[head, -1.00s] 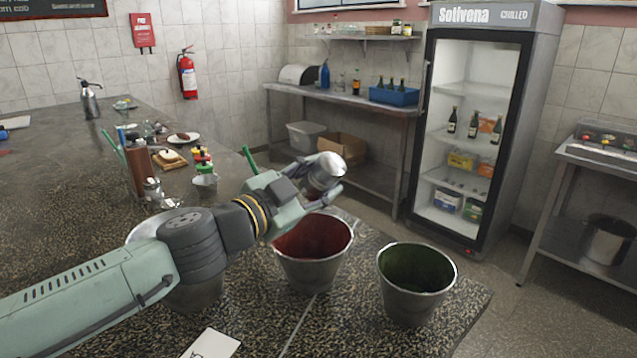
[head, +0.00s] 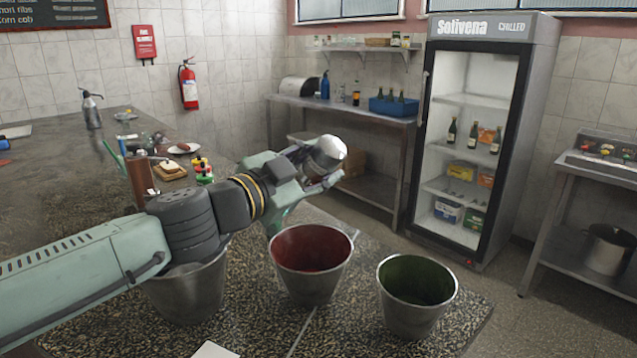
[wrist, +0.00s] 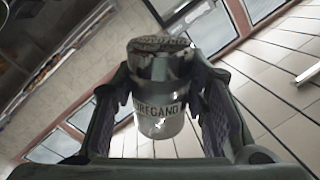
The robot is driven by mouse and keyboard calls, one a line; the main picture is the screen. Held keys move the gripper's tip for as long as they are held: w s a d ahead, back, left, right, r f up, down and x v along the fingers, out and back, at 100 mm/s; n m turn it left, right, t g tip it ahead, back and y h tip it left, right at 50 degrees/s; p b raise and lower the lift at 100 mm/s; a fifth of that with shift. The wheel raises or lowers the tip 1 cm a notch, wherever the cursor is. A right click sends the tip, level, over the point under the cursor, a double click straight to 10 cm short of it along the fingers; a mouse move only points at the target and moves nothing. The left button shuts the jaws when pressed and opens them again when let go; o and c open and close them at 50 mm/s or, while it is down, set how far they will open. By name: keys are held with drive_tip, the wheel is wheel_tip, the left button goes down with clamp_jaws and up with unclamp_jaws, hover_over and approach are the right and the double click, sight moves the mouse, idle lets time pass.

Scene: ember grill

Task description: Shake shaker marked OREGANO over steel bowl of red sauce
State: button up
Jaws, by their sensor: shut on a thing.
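My gripper (head: 318,172) is shut on a metal shaker (head: 327,153), held in the air above and behind the bowl of red sauce. In the wrist view the shaker (wrist: 158,95) sits between both fingers, and its label reads OREGANO. In the head view the shaker is tilted, with its pale round end toward the upper right. The steel bowl of red sauce (head: 338,278) is a bucket-like vessel on the counter, with red inside. No falling flakes can be made out.
A steel bowl with green contents (head: 415,315) stands to the right. Another steel bowl (head: 190,300) is partly hidden under my arm. Bottles with red, yellow and green tops (head: 203,172) and a brown cylinder (head: 140,182) stand behind on the counter (head: 250,330).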

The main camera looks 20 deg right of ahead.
drive_tip(key=shift+r, duration=0.65)
drive_tip(key=m, duration=0.7)
drive_tip(key=shift+r, duration=0.25)
drive_tip(key=m+b, duration=0.1)
drive_tip(key=m, duration=0.3)
drive_tip(key=shift+b, duration=0.4)
drive_tip(key=shift+r+m, duration=0.15)
drive_tip(key=shift+m, duration=0.85)
drive_tip(key=shift+r+m, duration=0.2)
drive_tip(key=shift+m, duration=0.2)
drive_tip(key=shift+b, duration=0.3)
